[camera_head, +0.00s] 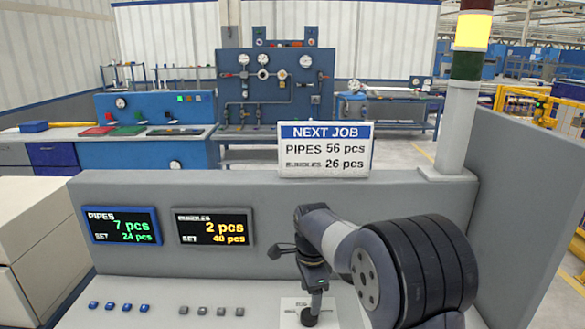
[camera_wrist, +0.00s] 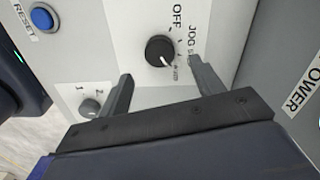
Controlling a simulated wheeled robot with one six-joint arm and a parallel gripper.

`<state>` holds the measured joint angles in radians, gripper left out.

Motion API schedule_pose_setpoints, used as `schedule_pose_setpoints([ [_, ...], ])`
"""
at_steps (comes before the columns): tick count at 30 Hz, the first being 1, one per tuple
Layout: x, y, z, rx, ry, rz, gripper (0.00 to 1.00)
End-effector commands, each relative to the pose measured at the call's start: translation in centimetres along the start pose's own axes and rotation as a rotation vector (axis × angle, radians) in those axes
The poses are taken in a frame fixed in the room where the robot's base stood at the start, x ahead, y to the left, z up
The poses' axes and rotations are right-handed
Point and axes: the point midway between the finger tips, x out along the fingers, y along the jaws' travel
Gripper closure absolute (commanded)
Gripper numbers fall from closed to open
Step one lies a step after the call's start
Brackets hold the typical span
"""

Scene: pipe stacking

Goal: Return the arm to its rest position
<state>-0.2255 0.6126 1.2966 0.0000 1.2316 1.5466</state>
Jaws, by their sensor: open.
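My arm reaches over the right side of the grey console in the head view, with my gripper (camera_head: 314,282) low near the panel. In the wrist view my gripper (camera_wrist: 158,78) is open, its two dark fingers spread apart with nothing held. A black rotary knob (camera_wrist: 160,50), with OFF and JOG labels by it, lies ahead and between the fingers. The gap between knob and fingers is hard to judge. The black knob also shows below my gripper in the head view (camera_head: 309,318).
The console has a pipes display (camera_head: 122,225), a bundles display (camera_head: 214,228), blue buttons (camera_head: 118,306) and grey buttons (camera_head: 211,311). A NEXT JOB sign (camera_head: 326,149) and a signal tower (camera_head: 459,120) stand behind. The wrist view shows a blue reset button (camera_wrist: 43,18) and a smaller knob (camera_wrist: 90,108).

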Motion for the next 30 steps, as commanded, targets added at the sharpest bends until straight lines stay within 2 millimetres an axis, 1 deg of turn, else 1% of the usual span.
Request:
schedule_pose_setpoints([
  [1,-1.1,-0.1,0.0,0.0,0.0,-0.006,0.37],
  [7,-5.1,0.0,0.0,0.0,0.0,-0.004,0.37],
  [9,-2.9,0.1,0.0,0.0,0.0,0.007,0.37],
  [23,6.3,0.2,0.0,-0.001,0.0,0.007,0.37],
  [30,6.1,0.0,0.0,-0.195,0.0,0.0,0.37],
])
